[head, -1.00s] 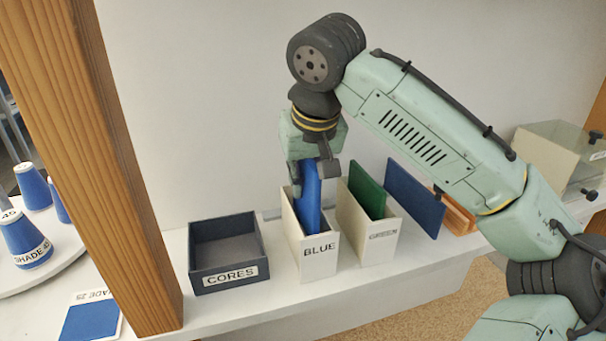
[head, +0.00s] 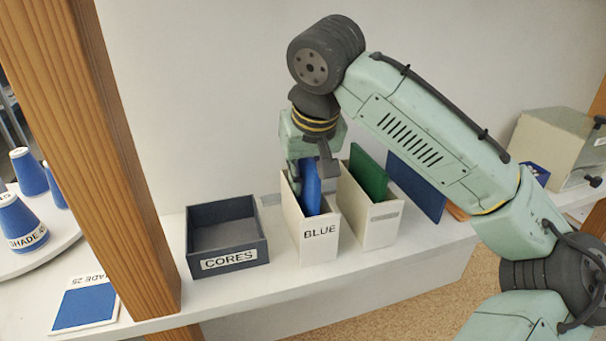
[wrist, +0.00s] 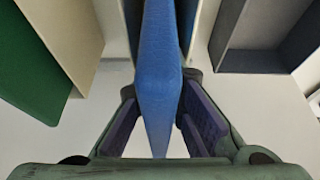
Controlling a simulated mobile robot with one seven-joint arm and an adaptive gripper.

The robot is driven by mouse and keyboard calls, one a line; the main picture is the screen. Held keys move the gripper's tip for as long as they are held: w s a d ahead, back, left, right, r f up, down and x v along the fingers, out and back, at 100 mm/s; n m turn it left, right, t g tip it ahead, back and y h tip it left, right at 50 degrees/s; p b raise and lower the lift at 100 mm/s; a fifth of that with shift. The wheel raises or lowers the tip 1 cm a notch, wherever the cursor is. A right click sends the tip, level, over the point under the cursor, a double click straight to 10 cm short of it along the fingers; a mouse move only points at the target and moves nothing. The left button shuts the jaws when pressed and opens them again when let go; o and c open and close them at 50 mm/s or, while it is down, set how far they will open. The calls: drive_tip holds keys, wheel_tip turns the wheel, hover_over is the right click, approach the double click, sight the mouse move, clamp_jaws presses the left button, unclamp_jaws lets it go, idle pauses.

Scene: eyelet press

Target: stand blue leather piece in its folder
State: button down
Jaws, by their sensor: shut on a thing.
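The blue leather piece (head: 311,188) stands upright, its lower part inside the white folder labelled BLUE (head: 319,241). My gripper (head: 309,165) is above the folder and shut on the top of the piece. In the wrist view the blue piece (wrist: 161,75) runs between the two fingers of my gripper (wrist: 160,125). The folder's front wall hides the piece's lower edge, so I cannot tell whether it touches the bottom.
A dark tray labelled CORES (head: 228,262) stands to the left. A second white folder (head: 381,229) with a green piece (head: 368,174) stands close on the right. A larger blue panel (head: 416,188) leans behind it. A wooden post (head: 110,170) rises at the left.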

drive_tip(key=c, duration=1.6)
unclamp_jaws()
drive_tip(key=v, duration=1.2)
drive_tip(key=shift+r, duration=0.1)
